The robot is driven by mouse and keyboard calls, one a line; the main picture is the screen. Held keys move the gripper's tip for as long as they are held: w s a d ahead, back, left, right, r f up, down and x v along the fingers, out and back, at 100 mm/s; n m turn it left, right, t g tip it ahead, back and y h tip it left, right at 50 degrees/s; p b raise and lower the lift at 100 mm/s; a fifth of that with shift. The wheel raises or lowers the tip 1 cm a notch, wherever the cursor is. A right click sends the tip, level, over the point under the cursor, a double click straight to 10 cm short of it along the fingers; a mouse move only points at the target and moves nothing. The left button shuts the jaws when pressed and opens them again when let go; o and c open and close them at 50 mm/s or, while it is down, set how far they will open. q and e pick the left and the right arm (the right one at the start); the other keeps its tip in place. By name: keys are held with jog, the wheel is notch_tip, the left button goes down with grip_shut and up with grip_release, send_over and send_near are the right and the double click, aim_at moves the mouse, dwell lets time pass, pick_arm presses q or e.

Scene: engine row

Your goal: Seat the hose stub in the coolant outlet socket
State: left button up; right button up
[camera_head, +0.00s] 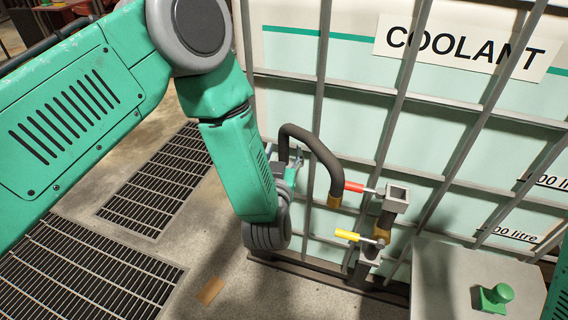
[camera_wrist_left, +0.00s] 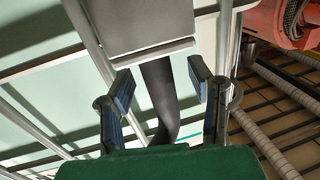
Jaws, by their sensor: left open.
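The dark hose stub (camera_head: 318,152) arches beside the tank cage in the head view, with a brass-coloured end (camera_head: 334,201) pointing down. My left gripper (camera_head: 293,168) is at the hose's left leg, mostly hidden behind my own wrist. In the left wrist view my left gripper (camera_wrist_left: 161,86) is open, and the dark hose (camera_wrist_left: 160,95) passes between or just beyond its two blue-padded fingers, with visible gaps. A square grey fitting (camera_head: 397,194), likely the coolant outlet socket, stands on the pipework to the right of the hose end. My right gripper is not in view.
The caged tank (camera_head: 450,90) marked COOLANT stands behind. A red handle (camera_head: 354,187) and a yellow handle (camera_head: 347,235) stick out left from the pipework. A grey box (camera_head: 455,280) with a green knob (camera_head: 496,296) is at lower right. Floor grates (camera_head: 160,180) lie left.

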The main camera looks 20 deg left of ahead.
pick_arm(q)
jog(key=shift+w, duration=0.15)
grip_shut()
jog(key=shift+r, duration=0.1)
jog(key=shift+r, duration=0.1)
